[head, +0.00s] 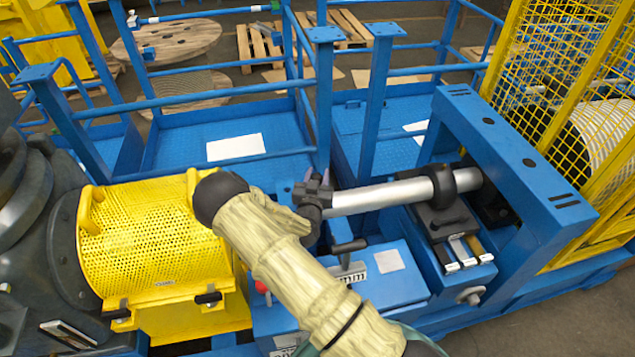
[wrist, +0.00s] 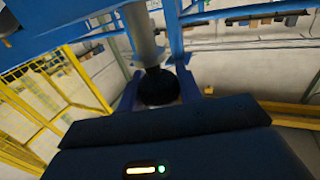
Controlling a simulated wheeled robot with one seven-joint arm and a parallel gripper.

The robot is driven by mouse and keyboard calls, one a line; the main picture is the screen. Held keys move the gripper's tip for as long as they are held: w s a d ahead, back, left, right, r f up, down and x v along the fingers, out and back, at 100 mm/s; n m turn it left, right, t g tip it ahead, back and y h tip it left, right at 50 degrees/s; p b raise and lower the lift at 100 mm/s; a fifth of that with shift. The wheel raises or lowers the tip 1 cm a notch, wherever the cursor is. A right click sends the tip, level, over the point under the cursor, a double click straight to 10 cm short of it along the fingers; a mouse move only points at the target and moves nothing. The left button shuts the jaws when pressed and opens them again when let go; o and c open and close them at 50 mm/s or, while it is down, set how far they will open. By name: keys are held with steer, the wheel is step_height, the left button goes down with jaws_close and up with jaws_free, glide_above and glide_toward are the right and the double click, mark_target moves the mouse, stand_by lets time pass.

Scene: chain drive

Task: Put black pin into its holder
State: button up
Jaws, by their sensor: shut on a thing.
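My gripper (head: 316,192) is dark and small in the head view, beside the left end of a silver rod (head: 385,194). In the wrist view its fingers (wrist: 158,90) stand on either side of a black rounded piece, which looks like the black pin (wrist: 160,86). The gripper is shut on it. The silver rod (wrist: 140,38) lines up with this piece in the wrist view; I cannot tell if they touch. The pin's far end is hidden, and I cannot make out its holder for certain.
A black T-shaped handle (head: 349,246) stands on a blue box (head: 392,287) just below the gripper. A yellow perforated guard (head: 155,240) is at the left. A blue frame (head: 530,165) surrounds the rod's right end. Blue railings (head: 375,110) stand behind.

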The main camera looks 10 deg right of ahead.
steer(key=shift+f+p, duration=0.3)
steer(key=shift+f, duration=1.2)
steer(key=shift+f, duration=0.25)
steer(key=o, duration=1.1)
steer(key=shift+r, duration=0.1)
steer(key=shift+c, duration=0.2)
steer(key=shift+r, duration=0.1)
